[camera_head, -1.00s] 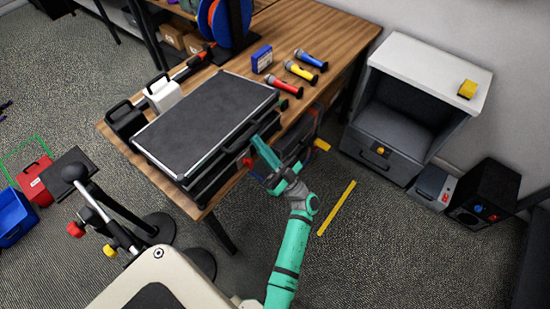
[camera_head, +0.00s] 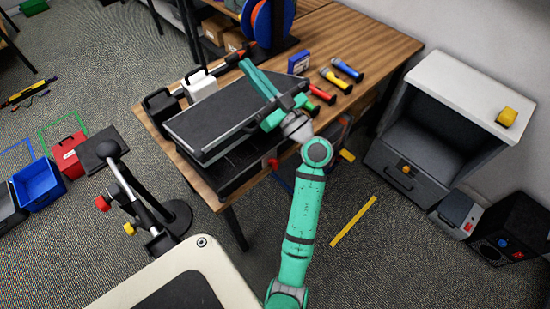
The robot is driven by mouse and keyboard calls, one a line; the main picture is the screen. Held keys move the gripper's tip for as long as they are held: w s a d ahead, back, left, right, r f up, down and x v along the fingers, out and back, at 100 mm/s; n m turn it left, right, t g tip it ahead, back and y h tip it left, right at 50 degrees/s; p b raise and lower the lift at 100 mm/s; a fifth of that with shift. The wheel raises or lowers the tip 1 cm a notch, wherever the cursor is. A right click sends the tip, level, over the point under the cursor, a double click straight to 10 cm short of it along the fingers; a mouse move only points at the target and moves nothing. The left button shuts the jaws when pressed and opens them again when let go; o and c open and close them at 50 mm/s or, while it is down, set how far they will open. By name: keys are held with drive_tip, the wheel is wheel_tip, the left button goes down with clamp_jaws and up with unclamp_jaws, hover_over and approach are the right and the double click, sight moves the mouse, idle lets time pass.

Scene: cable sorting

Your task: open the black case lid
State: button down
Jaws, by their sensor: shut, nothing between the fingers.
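The black case lid (camera_head: 215,112) is a dark panel with a pale edge, in the head view on the wooden table. Its near edge stands raised above the case base (camera_head: 240,164), with a dark gap between them, so the lid is partly open and tilted. My gripper (camera_head: 254,76) is shut and empty at the lid's right part. Its teal fingers and wrist overlap the lid and hide that part. I cannot tell exactly where they touch it.
Red, yellow and blue torches (camera_head: 332,80) and a blue box (camera_head: 299,61) lie right of the case. A white container (camera_head: 201,85) and a black one (camera_head: 161,105) stand behind its left side. A cable spool (camera_head: 270,22) stands at the back. A grey cabinet (camera_head: 445,60) stands right.

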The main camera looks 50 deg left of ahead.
drive_tip(key=shift+w+d, duration=0.35)
drive_tip(key=shift+w, duration=0.35)
drive_tip(key=shift+s+a, duration=0.1)
drive_tip(key=shift+s, duration=0.2)
drive_tip(key=shift+f, duration=0.1)
